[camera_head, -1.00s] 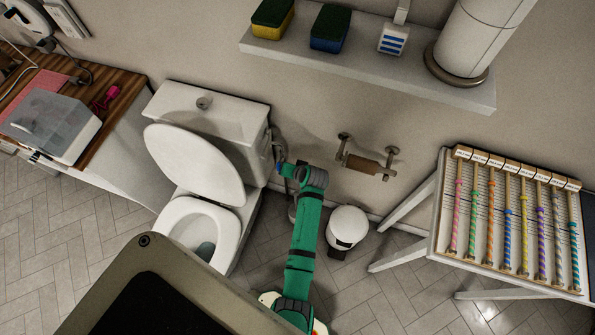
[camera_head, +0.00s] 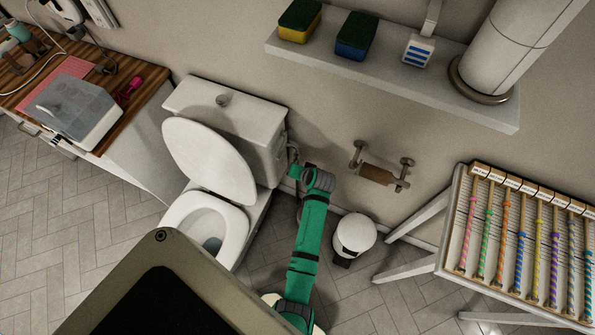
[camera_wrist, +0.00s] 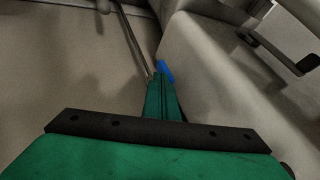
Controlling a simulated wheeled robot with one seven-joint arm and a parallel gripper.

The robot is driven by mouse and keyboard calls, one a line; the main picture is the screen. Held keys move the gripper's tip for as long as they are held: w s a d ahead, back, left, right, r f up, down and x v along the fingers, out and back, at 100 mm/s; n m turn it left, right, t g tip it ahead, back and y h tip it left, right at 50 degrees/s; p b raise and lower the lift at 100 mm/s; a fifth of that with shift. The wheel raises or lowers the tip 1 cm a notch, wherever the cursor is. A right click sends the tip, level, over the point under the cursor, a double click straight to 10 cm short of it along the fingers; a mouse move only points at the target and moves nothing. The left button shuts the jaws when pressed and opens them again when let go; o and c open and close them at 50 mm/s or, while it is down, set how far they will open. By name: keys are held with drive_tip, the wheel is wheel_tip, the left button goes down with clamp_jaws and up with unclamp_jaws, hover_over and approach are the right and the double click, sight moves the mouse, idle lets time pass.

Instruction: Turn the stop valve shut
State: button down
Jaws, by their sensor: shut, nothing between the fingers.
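My gripper (camera_wrist: 160,86) is shut and empty, its green fingers together in the wrist view. A small blue part (camera_wrist: 166,71), which looks like the stop valve's handle, shows just beyond the fingertips and slightly right. The fingers partly cover it, and I cannot tell whether they touch it. A thin metal pipe (camera_wrist: 132,42) runs along the wall towards this spot. In the head view my gripper (camera_head: 294,172) is low beside the right side of the toilet tank (camera_head: 225,115). The valve is not clear there, being small and behind my arm.
The toilet (camera_head: 205,222), with its lid raised, stands left of my arm. A white bin (camera_head: 355,235) is close on the right. A paper holder (camera_head: 382,175) sticks out of the wall, and a shelf (camera_head: 400,82) hangs above. A rack with striped sticks (camera_head: 450,225) stands further right.

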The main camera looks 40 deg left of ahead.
drive_tip(key=shift+a+r, duration=0.25)
drive_tip(key=a, duration=0.2)
drive_tip(key=s+a, duration=0.1)
drive_tip(key=shift+r, duration=0.35)
idle(0.4)
drive_tip(key=shift+w, duration=0.1)
idle(0.5)
drive_tip(key=shift+w, duration=0.1)
drive_tip(key=shift+r, duration=0.8)
drive_tip(key=shift+a, duration=0.1)
